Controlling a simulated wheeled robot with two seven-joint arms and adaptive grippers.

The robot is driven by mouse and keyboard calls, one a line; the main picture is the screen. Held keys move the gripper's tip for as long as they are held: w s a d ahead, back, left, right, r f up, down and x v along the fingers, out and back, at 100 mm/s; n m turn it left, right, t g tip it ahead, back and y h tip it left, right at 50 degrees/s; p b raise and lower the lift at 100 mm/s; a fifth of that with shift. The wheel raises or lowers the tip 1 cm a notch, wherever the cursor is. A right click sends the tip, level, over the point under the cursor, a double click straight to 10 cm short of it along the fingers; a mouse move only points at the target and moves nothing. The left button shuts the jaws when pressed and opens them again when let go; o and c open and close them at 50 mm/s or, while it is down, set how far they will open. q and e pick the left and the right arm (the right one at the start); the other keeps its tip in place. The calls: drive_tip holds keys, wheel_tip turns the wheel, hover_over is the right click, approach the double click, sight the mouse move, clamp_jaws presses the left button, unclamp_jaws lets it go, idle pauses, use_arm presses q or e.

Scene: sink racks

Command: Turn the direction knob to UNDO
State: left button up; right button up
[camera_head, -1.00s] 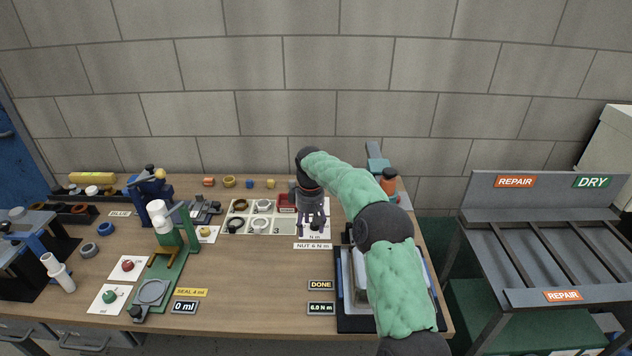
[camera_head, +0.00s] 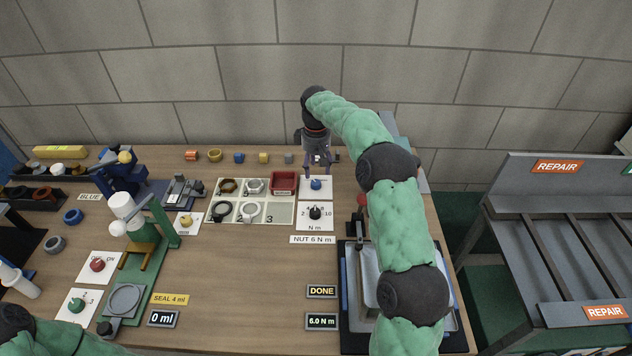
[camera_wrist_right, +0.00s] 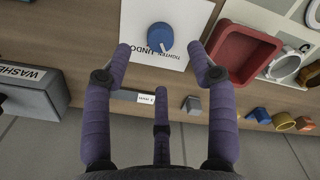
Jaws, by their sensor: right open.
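The direction knob is a round blue knob (camera_head: 316,184) on a white card (camera_head: 327,192) near the back of the bench. In the right wrist view the knob (camera_wrist_right: 160,37) has a pale mark toward the lettering TIGHTEN and UNDO; I cannot tell which word it points to. My right gripper (camera_head: 319,160) is open and empty just behind the knob in the head view. In the wrist view its fingertips (camera_wrist_right: 160,50) are spread on either side of the knob, with no clear contact. My left gripper is out of view; only part of my left arm shows at lower left.
A black torque knob (camera_head: 315,212) sits in front of the blue one. A grey washer box (camera_wrist_right: 30,100) shows in the wrist view. Small coloured parts line the back edge.

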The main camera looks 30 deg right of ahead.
sight(316, 182)
wheel_tip(316, 182, down, 6)
drive_tip(key=shift+f+b, duration=0.1)
drive_tip(key=shift+b, duration=0.9)
drive_tip(key=c, duration=1.1)
